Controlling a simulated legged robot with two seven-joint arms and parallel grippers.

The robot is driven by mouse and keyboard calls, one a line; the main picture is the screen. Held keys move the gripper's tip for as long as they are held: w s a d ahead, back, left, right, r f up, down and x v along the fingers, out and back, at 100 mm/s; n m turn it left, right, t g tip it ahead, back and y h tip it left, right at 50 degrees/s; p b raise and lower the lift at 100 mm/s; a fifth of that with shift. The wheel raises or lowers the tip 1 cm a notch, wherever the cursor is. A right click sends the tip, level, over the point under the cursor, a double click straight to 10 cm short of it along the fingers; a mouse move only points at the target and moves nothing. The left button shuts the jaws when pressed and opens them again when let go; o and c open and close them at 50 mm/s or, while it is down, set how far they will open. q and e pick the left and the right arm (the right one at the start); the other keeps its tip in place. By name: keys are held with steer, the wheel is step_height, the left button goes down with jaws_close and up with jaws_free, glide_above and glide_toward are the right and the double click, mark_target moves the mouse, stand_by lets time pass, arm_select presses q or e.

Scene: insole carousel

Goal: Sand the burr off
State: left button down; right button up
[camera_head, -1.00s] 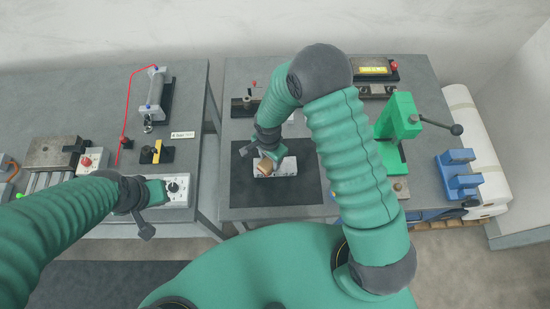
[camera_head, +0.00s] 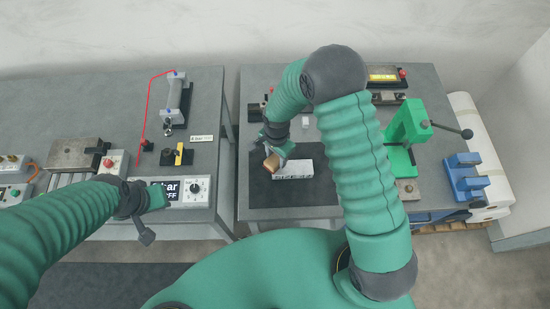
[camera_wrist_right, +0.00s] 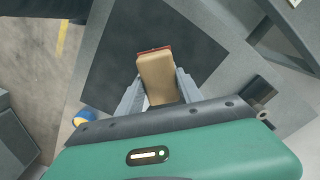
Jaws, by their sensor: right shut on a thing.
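My right gripper (camera_head: 273,158) is shut on a tan sanding block (camera_head: 271,163) with a red face. In the right wrist view the block (camera_wrist_right: 158,78) sits between the two fingers (camera_wrist_right: 157,95), with the dark mat behind it. In the head view the block is beside the left end of a pale grey metal piece (camera_head: 293,169), which lies on the black mat (camera_head: 265,195). I cannot tell if they touch. No burr can be made out. My left gripper (camera_head: 150,215) hangs by a control box at the left table's front edge; its fingers are unclear.
A green press (camera_head: 405,135) with a lever and a blue stand (camera_head: 462,177) are on the right. The control box (camera_head: 193,190) has a dial and a display. A grey cylinder (camera_head: 175,100) stands behind it. A gap separates the two tables.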

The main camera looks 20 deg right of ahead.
steer(key=shift+d+r+p, duration=0.2)
steer(key=shift+r+p, duration=0.1)
steer(key=shift+r, duration=0.3)
steer(key=shift+w+d+r+p, duration=0.1)
steer(key=shift+d+r+p, duration=0.15)
steer(key=shift+r+p, duration=0.15)
steer(key=shift+d+r+p, duration=0.2)
steer(key=shift+r+p, duration=0.05)
steer(key=shift+r, duration=0.25)
steer(key=shift+a, duration=0.4)
steer(key=shift+d, duration=0.2)
